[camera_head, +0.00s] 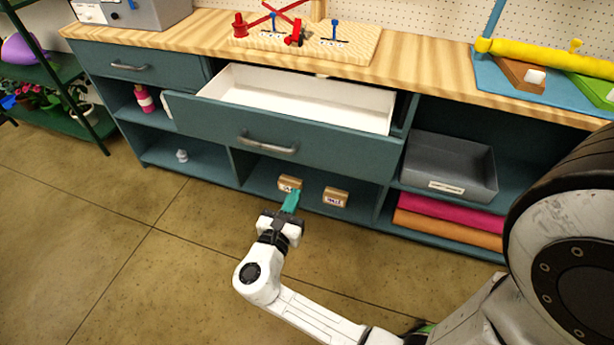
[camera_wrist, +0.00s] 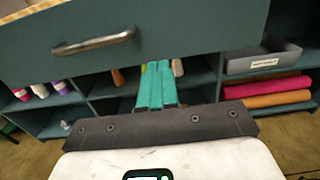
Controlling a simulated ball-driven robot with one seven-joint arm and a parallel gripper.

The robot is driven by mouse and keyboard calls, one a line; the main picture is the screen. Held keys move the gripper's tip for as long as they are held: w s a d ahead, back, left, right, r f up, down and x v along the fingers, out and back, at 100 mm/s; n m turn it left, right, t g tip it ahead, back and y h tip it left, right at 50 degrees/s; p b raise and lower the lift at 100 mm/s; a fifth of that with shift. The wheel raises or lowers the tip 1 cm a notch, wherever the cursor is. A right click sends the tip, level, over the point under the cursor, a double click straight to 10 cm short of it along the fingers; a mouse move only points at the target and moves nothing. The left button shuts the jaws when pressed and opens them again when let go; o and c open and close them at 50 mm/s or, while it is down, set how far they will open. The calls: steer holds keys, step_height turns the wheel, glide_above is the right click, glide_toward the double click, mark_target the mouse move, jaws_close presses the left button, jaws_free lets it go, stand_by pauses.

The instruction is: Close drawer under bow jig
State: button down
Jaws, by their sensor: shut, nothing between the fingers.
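The teal drawer (camera_head: 330,146) under the bow jig stands pulled out from the bench, and its white inside (camera_head: 300,95) is empty where I see it. Its grey bar handle (camera_head: 267,146) is on the front. In the wrist view the drawer front (camera_wrist: 190,30) and handle (camera_wrist: 93,41) fill the top. The bow jig (camera_head: 300,40), a wooden board with red and blue pegs, sits on the benchtop above. My gripper (camera_head: 291,199) has teal fingers, shut and empty, below and in front of the drawer, apart from it. The fingers show in the wrist view (camera_wrist: 158,85) too.
A closed drawer (camera_head: 130,66) is at the left. Below are open shelves with small boxes (camera_head: 335,197), a grey bin (camera_head: 449,165) and pink and orange rolls (camera_head: 450,217). A green plant rack (camera_head: 60,105) stands far left. The floor (camera_head: 120,240) in front is clear.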

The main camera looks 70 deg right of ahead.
mark_target(316, 152)
steer(key=d, duration=0.9)
steer(key=w+d, duration=0.1)
steer(key=d, duration=0.3)
steer(key=shift+d, duration=0.4)
steer(key=d+b, duration=0.3)
steer(key=d, duration=0.4)
steer(key=w+d+b, duration=0.1)
steer(key=d+b, duration=0.2)
steer(key=d, duration=0.5)
steer(key=w+d+b, duration=0.1)
steer(key=d+b, duration=0.2)
steer(key=d, duration=0.5)
steer(key=shift+f, duration=0.15)
steer(key=shift+d+b, duration=0.35)
steer(key=shift+d, duration=0.25)
steer(key=shift+w+r, duration=0.1)
steer(key=shift+r, duration=0.1)
steer(key=shift+d+r, duration=0.1)
steer(key=shift+r, duration=0.05)
